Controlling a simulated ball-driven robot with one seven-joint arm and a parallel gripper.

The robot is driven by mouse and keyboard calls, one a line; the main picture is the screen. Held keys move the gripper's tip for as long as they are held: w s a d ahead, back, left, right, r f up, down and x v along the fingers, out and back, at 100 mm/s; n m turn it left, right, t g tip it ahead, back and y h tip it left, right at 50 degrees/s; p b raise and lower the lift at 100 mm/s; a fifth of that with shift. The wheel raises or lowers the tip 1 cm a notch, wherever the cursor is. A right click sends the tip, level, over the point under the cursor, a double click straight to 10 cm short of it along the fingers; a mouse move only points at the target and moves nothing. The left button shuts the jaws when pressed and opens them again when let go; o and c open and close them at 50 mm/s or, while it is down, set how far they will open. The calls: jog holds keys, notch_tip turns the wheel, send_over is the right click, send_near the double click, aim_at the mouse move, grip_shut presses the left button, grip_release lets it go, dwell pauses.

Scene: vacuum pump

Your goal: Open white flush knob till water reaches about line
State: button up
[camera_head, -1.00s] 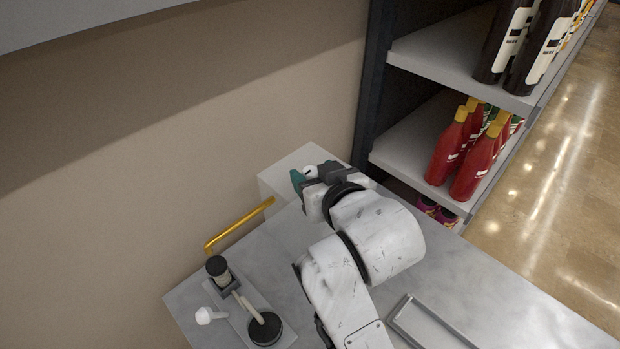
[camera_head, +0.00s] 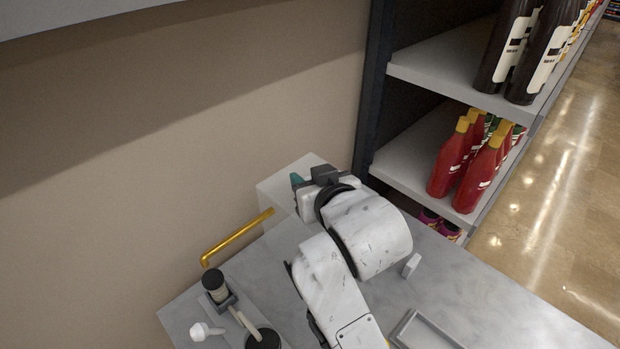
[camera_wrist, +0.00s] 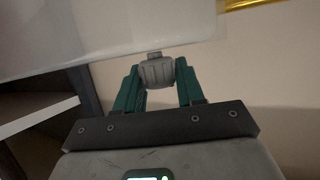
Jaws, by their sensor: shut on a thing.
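My gripper (camera_head: 297,181) is at the white box (camera_head: 275,190) against the wall, its green fingers partly hidden by my wrist. In the wrist view its two green fingers (camera_wrist: 158,70) are shut on a ribbed, pale grey knob (camera_wrist: 157,73). The knob sticks out from under the edge of the white box, which fills the top of that view (camera_wrist: 90,35). A white knob-like piece (camera_head: 200,331) lies at the left beside the black-capped pump (camera_head: 214,283). I cannot see a water level or a line.
A yellow pipe (camera_head: 236,238) runs from the box along the wall. A grey tray (camera_head: 425,330) and a small white piece (camera_head: 411,265) are on the table's right part. Shelves with red bottles (camera_head: 449,162) stand behind at the right.

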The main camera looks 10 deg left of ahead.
jog(key=shift+c, duration=1.1)
jog(key=shift+r+p, duration=0.1)
jog(key=shift+p, duration=0.2)
jog(key=shift+n+g+y+p, duration=0.6)
jog(key=shift+n+g+y, duration=0.1)
jog(key=shift+n+y, duration=0.25)
jog(key=shift+n+g+y+b, duration=0.5)
jog(key=shift+n+g+y, duration=1.15)
jog(key=shift+n+g, duration=0.5)
jog(key=o, duration=0.9)
jog(key=shift+o, duration=0.2)
